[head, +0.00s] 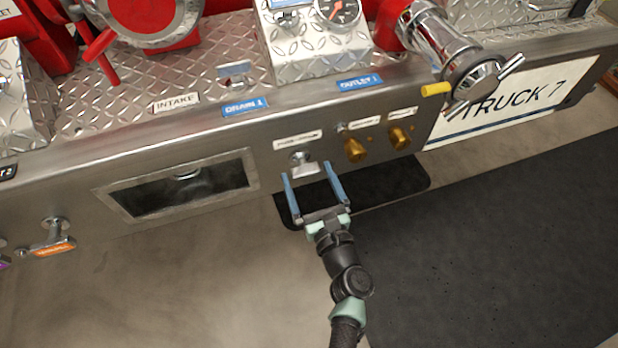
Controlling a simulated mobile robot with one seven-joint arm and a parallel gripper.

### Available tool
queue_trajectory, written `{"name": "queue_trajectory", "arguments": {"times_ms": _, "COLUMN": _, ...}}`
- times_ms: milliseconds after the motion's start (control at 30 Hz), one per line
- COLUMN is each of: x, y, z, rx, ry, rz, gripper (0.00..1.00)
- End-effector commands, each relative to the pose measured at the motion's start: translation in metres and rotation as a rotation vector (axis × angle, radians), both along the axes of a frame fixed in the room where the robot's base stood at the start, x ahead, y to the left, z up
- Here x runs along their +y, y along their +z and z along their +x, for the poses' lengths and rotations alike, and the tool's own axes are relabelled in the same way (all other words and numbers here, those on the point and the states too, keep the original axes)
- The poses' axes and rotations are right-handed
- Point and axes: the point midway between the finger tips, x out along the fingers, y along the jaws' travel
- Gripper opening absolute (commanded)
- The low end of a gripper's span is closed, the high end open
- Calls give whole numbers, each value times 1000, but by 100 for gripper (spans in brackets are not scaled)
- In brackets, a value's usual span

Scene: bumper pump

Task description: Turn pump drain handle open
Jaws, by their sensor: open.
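A small metal handle (305,168) hangs on a short round stem from the front face of the steel bumper, just under a white label (297,140) whose print is too small to read surely. I take it to be the pump drain handle. My gripper (307,170) is open, with its two blue fingers reaching up from below. The fingertips are at the left and right of the handle in the picture. I cannot tell whether they touch it or how far in depth they are from it.
Two brass valves (355,150) stick out right of the handle. A framed recess (180,185) is to the left, and an orange-tagged handle (52,246) is farther left. A chrome outlet pipe (450,55) overhangs at upper right. The floor in front is clear, with dark mats (490,240).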

Motion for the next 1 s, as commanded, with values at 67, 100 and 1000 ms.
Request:
{"name": "queue_trajectory", "arguments": {"times_ms": 67, "x": 0, "y": 0, "z": 0, "rx": 0, "ry": 0, "rz": 0, "gripper": 100}}
{"name": "queue_trajectory", "arguments": {"times_ms": 100, "x": 0, "y": 0, "z": 0, "rx": 0, "ry": 0, "rz": 0, "gripper": 100}}
{"name": "queue_trajectory", "arguments": {"times_ms": 1000, "x": 2, "y": -3, "z": -1, "rx": -123, "ry": 2, "rz": -374, "gripper": 24}}
